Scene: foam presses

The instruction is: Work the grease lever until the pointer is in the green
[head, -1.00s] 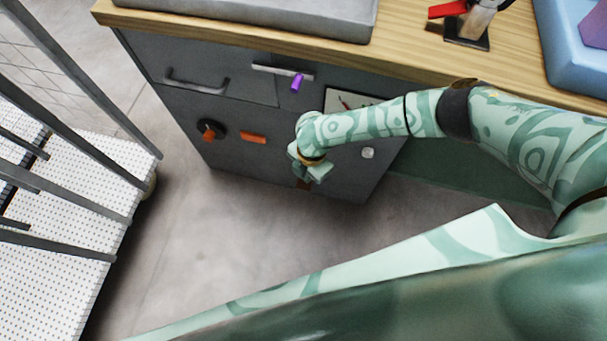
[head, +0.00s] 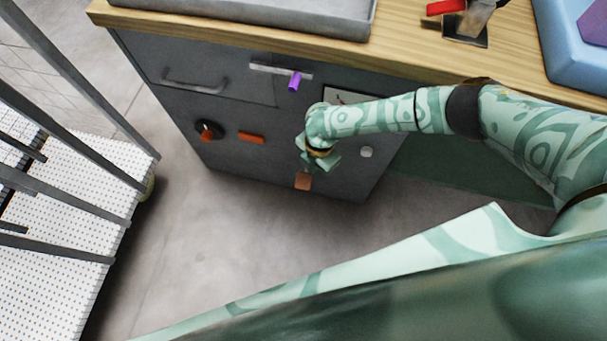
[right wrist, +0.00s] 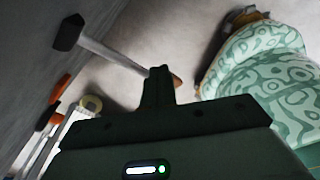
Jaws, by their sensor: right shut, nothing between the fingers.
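The grease lever is a grey rod in the right wrist view (right wrist: 110,55), sticking out from a dark block on the cabinet front. Its orange-brown end shows in the head view (head: 302,181), low on the cabinet and just below my right gripper (head: 318,163). My right gripper is shut and empty; in the right wrist view its fingers (right wrist: 159,84) overlap the lever's end, and I cannot tell if they touch. A pale gauge plate (head: 345,97) is partly hidden by my right arm; a needle shows, but no green band is visible. My left gripper is out of view.
The grey cabinet also carries a purple lever (head: 295,82), an orange handle (head: 252,137), a round knob (head: 208,130), a white button (head: 366,152) and a drawer handle (head: 195,84). A white perforated platform with rails (head: 75,190) stands left. The floor between is clear.

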